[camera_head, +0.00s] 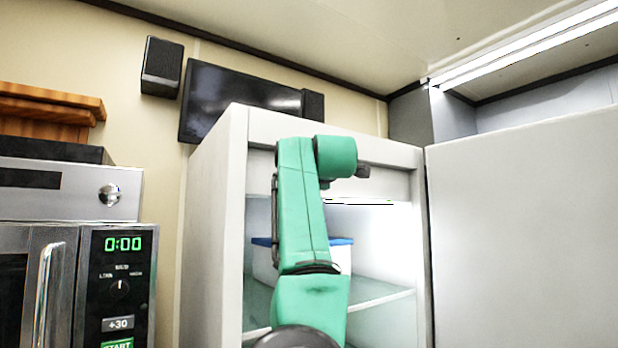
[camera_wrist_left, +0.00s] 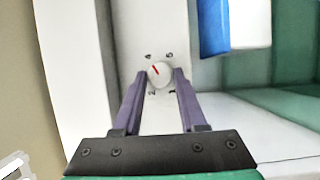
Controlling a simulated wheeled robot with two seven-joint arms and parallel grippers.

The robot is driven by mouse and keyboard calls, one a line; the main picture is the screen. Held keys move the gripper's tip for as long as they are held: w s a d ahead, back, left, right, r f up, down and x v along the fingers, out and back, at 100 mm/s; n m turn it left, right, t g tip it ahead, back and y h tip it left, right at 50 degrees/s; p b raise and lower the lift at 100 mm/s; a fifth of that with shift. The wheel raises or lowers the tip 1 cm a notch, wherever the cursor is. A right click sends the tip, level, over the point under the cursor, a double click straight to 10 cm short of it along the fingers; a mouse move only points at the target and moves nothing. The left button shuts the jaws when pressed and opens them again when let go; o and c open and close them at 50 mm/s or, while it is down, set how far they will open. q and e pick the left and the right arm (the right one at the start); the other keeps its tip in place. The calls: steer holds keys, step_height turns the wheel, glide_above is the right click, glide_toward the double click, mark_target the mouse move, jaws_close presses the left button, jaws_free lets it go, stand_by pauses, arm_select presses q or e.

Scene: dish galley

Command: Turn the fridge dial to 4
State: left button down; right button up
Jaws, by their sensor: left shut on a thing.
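The fridge dial (camera_wrist_left: 159,74) is a small round white knob with a red pointer mark, set on a white panel inside the fridge. Small dark marks surround it, too small to read. In the left wrist view the pointer leans up and to the left. My left gripper (camera_wrist_left: 160,82) has its two purple fingers on either side of the dial and is shut on it. In the head view my green arm reaches into the open fridge (camera_head: 260,125) and hides the dial and the gripper. My right gripper is in neither view.
A white container with a blue lid (camera_head: 342,241) stands on a fridge shelf (camera_head: 380,296) behind my arm. The open fridge door (camera_head: 525,230) fills the right side. A microwave (camera_head: 118,290) with a green 0:00 display is at the left.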

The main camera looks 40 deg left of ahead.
arm_select(q)
steer(key=shift+c, duration=2.3)
jaws_free()
steer(key=b+v, duration=0.7)
steer(key=v, duration=0.7)
steer(key=shift+s+d, duration=0.2)
